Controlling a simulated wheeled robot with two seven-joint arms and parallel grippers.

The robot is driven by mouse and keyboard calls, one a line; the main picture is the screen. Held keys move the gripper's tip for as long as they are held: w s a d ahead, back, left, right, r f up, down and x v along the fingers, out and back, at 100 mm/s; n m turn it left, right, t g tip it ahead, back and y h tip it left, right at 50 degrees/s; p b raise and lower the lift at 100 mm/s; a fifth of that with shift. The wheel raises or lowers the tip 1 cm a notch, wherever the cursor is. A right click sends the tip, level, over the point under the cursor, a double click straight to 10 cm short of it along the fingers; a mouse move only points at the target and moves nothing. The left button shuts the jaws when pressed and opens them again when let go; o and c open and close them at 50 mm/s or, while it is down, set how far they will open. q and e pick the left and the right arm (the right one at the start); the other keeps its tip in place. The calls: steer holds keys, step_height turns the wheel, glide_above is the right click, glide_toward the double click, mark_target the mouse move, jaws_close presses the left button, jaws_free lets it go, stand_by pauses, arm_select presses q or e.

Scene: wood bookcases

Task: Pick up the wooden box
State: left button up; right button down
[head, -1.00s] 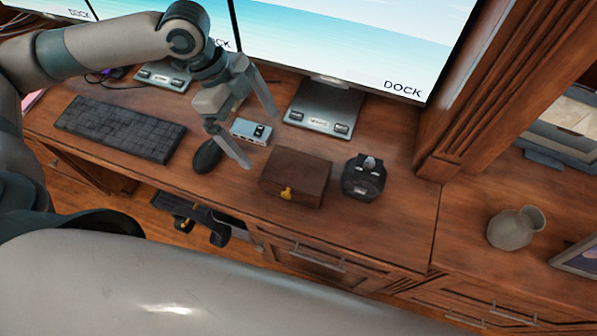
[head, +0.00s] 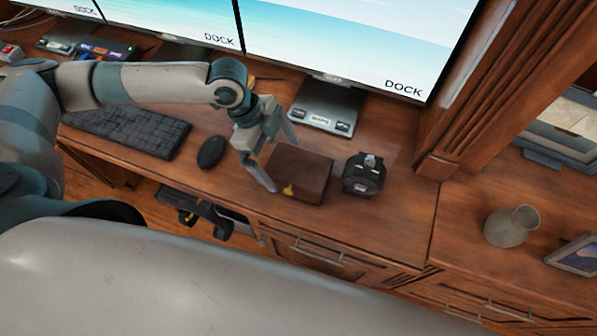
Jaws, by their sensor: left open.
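The wooden box (head: 306,178) is a small dark brown closed box with a gold clasp on its front. It sits on the desk to the right of the mouse. My left gripper (head: 284,163) is open and empty, at the box's left side. One fingertip is by the front left corner near the clasp, the other by the back left edge. I cannot tell if the fingers touch the box. My right gripper is not in view.
A black device (head: 363,174) stands close to the box's right side. A mouse (head: 211,152) and keyboard (head: 128,131) lie to the left. A monitor stand (head: 327,106) is behind. A grey vase (head: 511,226) stands far right. The desk right of the black device is clear.

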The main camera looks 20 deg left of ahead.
arm_select(q)
steer(key=shift+d+f, duration=0.25)
steer(key=shift+f, duration=0.35)
steer(key=shift+f, duration=0.1)
steer(key=shift+d+f+p, duration=0.15)
steer(key=shift+f+p, duration=0.1)
steer(key=shift+p, duration=0.05)
steer(key=shift+w+p+x, duration=0.1)
steer(key=shift+p+x, duration=0.3)
steer(key=shift+x, duration=0.75)
steer(key=shift+w+p+x, duration=0.15)
steer(key=shift+p+x, duration=0.2)
steer(key=shift+x, duration=0.75)
steer(key=shift+c, duration=0.6)
steer(key=c, duration=1.4)
steer(key=shift+w, duration=0.1)
steer(key=shift+c, duration=0.2)
